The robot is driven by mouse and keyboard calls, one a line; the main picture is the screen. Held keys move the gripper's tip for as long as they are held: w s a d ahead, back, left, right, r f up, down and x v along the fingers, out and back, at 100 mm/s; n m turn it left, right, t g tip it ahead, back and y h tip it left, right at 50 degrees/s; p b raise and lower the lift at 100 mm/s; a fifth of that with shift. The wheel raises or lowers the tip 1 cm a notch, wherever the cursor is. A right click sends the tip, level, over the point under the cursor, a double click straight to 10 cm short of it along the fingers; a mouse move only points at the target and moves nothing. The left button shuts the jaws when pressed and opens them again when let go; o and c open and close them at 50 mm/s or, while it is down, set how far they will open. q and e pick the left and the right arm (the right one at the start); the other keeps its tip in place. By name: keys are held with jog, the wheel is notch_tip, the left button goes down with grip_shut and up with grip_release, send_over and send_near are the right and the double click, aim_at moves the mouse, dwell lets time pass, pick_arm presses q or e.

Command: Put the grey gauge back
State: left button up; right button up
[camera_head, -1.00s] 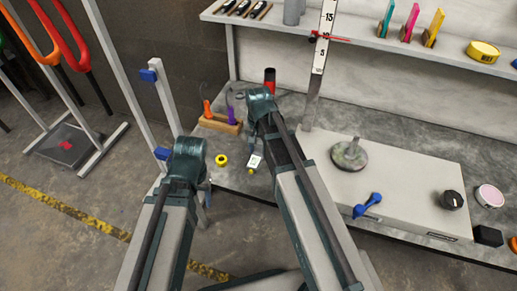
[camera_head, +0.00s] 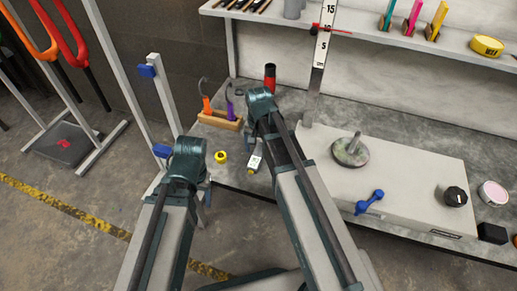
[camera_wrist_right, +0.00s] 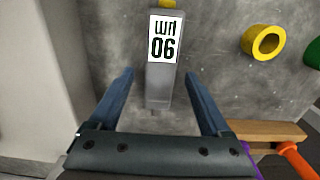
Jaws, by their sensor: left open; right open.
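A grey gauge (camera_wrist_right: 160,85) with a white label and a yellow end lies on the bench top. In the right wrist view it lies in line with the gap between my right gripper's fingers; I cannot tell if it is fully between them. My right gripper (camera_wrist_right: 160,74) is open with nothing held. In the head view the gauge (camera_head: 256,161) shows beside my right arm, partly covered by it. My left gripper (camera_head: 206,190) is mostly hidden behind its own wrist at the bench's left end, and its fingertips are not clear.
A wooden block (camera_head: 221,120) with orange and purple handled tools stands near my right wrist, with a yellow ring (camera_head: 220,157) close by. A red and black cylinder (camera_head: 269,77) stands behind. A grey box (camera_head: 410,180) with a disc (camera_head: 350,151) fills the right side.

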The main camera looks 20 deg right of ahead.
jog(key=shift+r, duration=0.1)
notch_tip(320, 180, up, 14)
jog(key=p, duration=1.4)
jog(key=shift+f, duration=0.2)
jog(key=s+a+n+h, duration=0.1)
jog(key=s+a+n, duration=1)
jog(key=s, duration=0.4)
notch_tip(320, 180, up, 14)
jog(key=p, duration=1.3)
jog(key=shift+w+d, duration=0.3)
jog(key=shift+w, duration=0.1)
jog(key=shift+f, duration=0.15)
